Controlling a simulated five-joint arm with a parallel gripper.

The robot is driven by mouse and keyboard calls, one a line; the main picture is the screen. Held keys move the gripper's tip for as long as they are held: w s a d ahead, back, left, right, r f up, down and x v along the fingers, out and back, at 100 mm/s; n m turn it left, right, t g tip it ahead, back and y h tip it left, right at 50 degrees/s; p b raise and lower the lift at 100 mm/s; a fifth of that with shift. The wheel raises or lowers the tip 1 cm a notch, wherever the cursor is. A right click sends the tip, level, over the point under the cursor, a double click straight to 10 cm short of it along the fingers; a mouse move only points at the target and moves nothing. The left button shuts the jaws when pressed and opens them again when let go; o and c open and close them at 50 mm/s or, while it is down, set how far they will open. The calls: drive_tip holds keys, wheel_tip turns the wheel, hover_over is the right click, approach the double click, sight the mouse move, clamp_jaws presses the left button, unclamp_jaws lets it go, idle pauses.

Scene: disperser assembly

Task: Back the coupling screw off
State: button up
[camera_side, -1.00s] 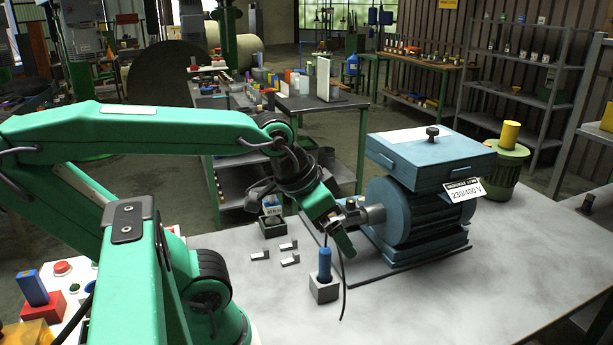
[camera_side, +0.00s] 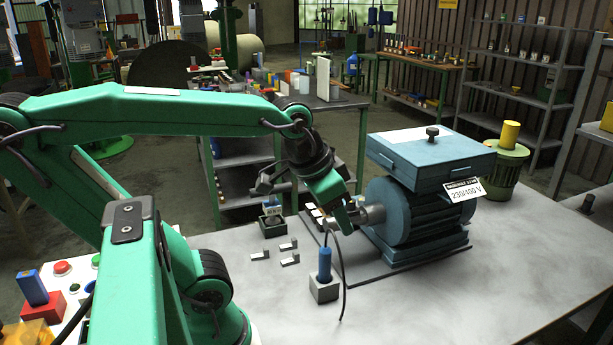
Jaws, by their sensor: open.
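The coupling (camera_side: 373,214) is a grey metal hub on the shaft at the left end of the blue motor (camera_side: 413,212). Its screw is too small to make out and may be hidden by my gripper. My gripper (camera_side: 345,222) is open, pointing down just left of the coupling. I cannot tell whether it touches the coupling. A blue-handled tool (camera_side: 325,264) stands upright in a grey block (camera_side: 324,290) in front of the gripper, with a dark cable curving beside it.
Several small grey metal pieces (camera_side: 289,260) lie on the table left of the tool block. A small dark box (camera_side: 272,227) stands behind them. A green canister with a yellow top (camera_side: 507,165) stands right of the motor. The front right of the table (camera_side: 460,300) is clear.

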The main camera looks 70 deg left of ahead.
drive_tip(key=w+a+r+m+g, duration=0.1)
drive_tip(key=w+a+r+g, duration=0.15)
drive_tip(key=w+a, duration=0.45)
drive_tip(key=m+g, duration=0.1)
drive_tip(key=g, duration=0.2)
approach(351, 204)
drive_tip(key=shift+a+f+t, duration=0.15)
drive_tip(key=shift+a+t, duration=0.1)
drive_tip(key=shift+a, duration=0.45)
drive_tip(key=shift+f, duration=0.15)
drive_tip(key=shift+f, duration=3.75)
clamp_jaws()
